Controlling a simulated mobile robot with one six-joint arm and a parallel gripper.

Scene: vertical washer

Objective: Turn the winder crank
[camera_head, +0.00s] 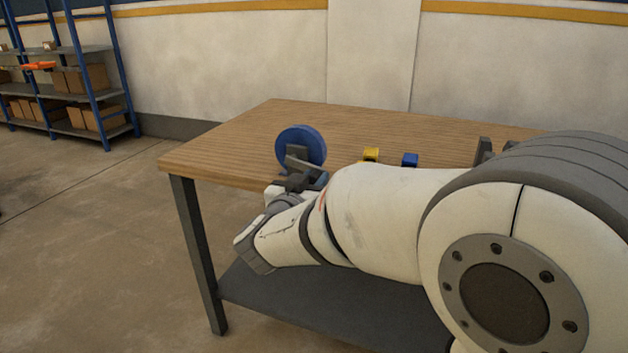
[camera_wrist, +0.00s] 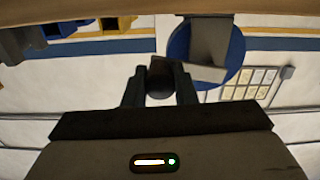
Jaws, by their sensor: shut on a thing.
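The winder is a blue disc (camera_head: 308,143) on a grey stand near the table's left front part. Its grey crank arm (camera_head: 298,163) shows in front of the disc. The wrist view shows the table side at the top, with the blue disc (camera_wrist: 180,45) and the grey crank arm (camera_wrist: 205,72) beyond my fingers. My gripper (camera_wrist: 160,86) is shut on the dark round crank handle (camera_wrist: 160,72), which sits between the two fingers. In the head view my gripper (camera_head: 297,183) is at the crank, and my wrist partly hides the handle.
The wooden table (camera_head: 230,145) has a dark lower shelf (camera_head: 310,300). A yellow block (camera_head: 371,154) and a blue block (camera_head: 410,159) stand right of the winder, behind my arm. A blue shelf rack (camera_head: 90,80) with boxes is far left. The floor left of the table is clear.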

